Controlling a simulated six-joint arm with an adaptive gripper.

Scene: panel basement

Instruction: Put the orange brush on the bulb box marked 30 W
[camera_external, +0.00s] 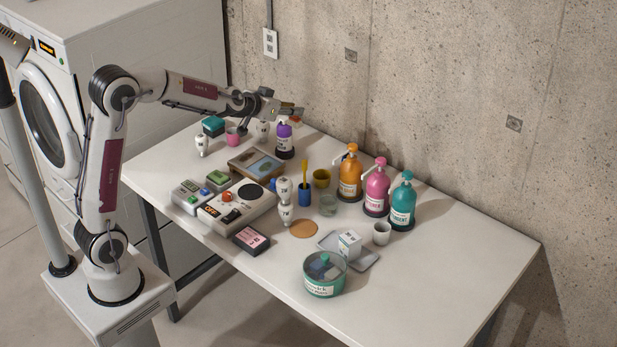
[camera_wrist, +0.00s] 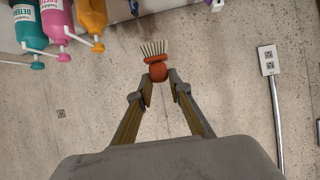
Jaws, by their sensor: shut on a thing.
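My gripper (camera_external: 284,110) is at the back left of the table, in the air near the concrete wall. In the wrist view its two fingers (camera_wrist: 158,77) are closed on the orange brush (camera_wrist: 158,70), which has pale bristles (camera_wrist: 154,48) pointing away from the palm. In the external view the brush is tiny and hard to make out. Small boxes stand on the table: a white box (camera_external: 349,245) on a grey tray, a dark box with a pink label (camera_external: 251,238), and a teal box (camera_external: 213,125). Their markings are too small to read, so I cannot tell which says 30 W.
A purple-topped bottle (camera_external: 284,140) stands just below my gripper. Orange (camera_external: 349,175), pink (camera_external: 376,190) and teal (camera_external: 402,205) pump bottles line the back. The right end is clear.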

